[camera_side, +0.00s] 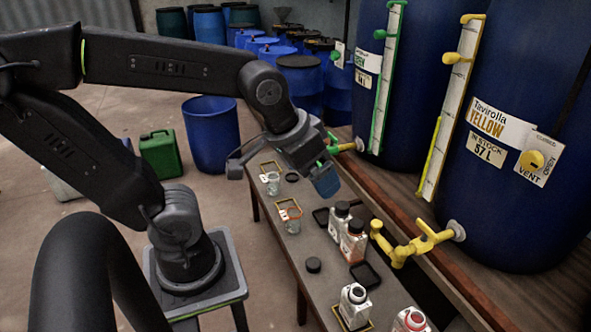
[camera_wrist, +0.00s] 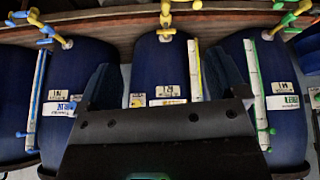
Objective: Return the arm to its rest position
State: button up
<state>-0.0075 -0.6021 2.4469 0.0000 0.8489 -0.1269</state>
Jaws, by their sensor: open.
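My gripper (camera_side: 326,178) hangs over the far part of the bench in the side view, near the green tap of the far vat. In the wrist view its two dark fingers stand well apart, and the gap between them (camera_wrist: 163,75) holds nothing. My arm is bent, with its elbow high and its forearm reaching out toward the bench. The blue vat (camera_side: 520,170) labelled Tavirolla Yellow stands at the right with a yellow tap (camera_side: 415,243). The wrist view shows three vats upside down, with blue, yellow and green fittings.
The narrow bench (camera_side: 300,262) carries small cups (camera_side: 272,183), several bottles (camera_side: 353,242), black lids (camera_side: 313,265) and a dark tray (camera_side: 365,275). A blue bin (camera_side: 210,135) and green canister (camera_side: 161,155) stand on the floor. The floor at left is partly clear.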

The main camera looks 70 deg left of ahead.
jog(key=s, duration=0.1)
jog(key=s+m, duration=0.1)
jog(key=s, duration=0.1)
jog(key=shift+d+r+m, duration=0.1)
jog(key=shift+r+m, duration=0.2)
jog(key=shift+r, duration=0.05)
